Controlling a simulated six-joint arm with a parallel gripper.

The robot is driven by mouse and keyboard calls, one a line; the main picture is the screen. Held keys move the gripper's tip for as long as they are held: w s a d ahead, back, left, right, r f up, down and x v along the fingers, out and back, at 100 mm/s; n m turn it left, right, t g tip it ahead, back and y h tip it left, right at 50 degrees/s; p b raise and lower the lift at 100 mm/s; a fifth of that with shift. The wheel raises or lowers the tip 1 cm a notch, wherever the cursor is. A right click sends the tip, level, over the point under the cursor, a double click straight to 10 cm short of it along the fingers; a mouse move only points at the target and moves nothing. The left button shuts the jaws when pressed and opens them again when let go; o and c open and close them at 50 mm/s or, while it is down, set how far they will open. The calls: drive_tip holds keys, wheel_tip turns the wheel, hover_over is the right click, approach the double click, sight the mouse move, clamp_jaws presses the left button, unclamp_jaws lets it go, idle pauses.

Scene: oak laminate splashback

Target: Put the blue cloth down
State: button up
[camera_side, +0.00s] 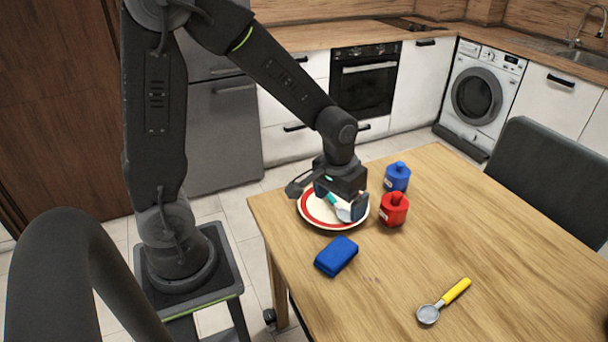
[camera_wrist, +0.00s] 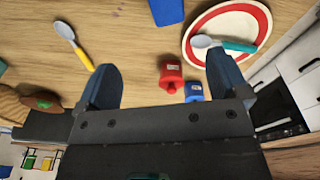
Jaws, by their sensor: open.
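The blue cloth (camera_side: 337,256) lies folded as a thick block on the wooden table, in front of the plate and apart from my gripper. Part of it shows at the top edge of the wrist view (camera_wrist: 167,12). My gripper (camera_side: 340,204) hangs over the plate in the side view. In the wrist view its two fingers (camera_wrist: 162,66) are wide apart with nothing held between them.
A red-rimmed plate (camera_side: 332,228) bears a teal-handled spoon (camera_wrist: 225,45). A red jar (camera_side: 394,210) and a blue jar (camera_side: 397,178) stand right of the plate. A yellow-handled spoon (camera_side: 445,301) lies nearer the front.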

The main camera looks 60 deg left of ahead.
drive_tip(key=s+d+r+m+t, duration=0.2)
drive_tip(key=s+r+m+t, duration=0.1)
drive_tip(key=s+r, duration=0.9)
wheel_tip(320, 180, up, 3)
drive_tip(key=shift+d+f+m+t, duration=0.1)
drive_tip(key=shift+d+m+t, duration=0.25)
drive_tip(key=shift+t, duration=0.35)
drive_tip(key=shift+o, duration=0.5)
drive_tip(key=n+g, duration=0.5)
drive_tip(key=g, duration=0.1)
hover_over(337, 251)
wheel_tip(337, 251, down, 19)
wheel_tip(337, 251, down, 15)
drive_tip(key=shift+r, duration=0.2)
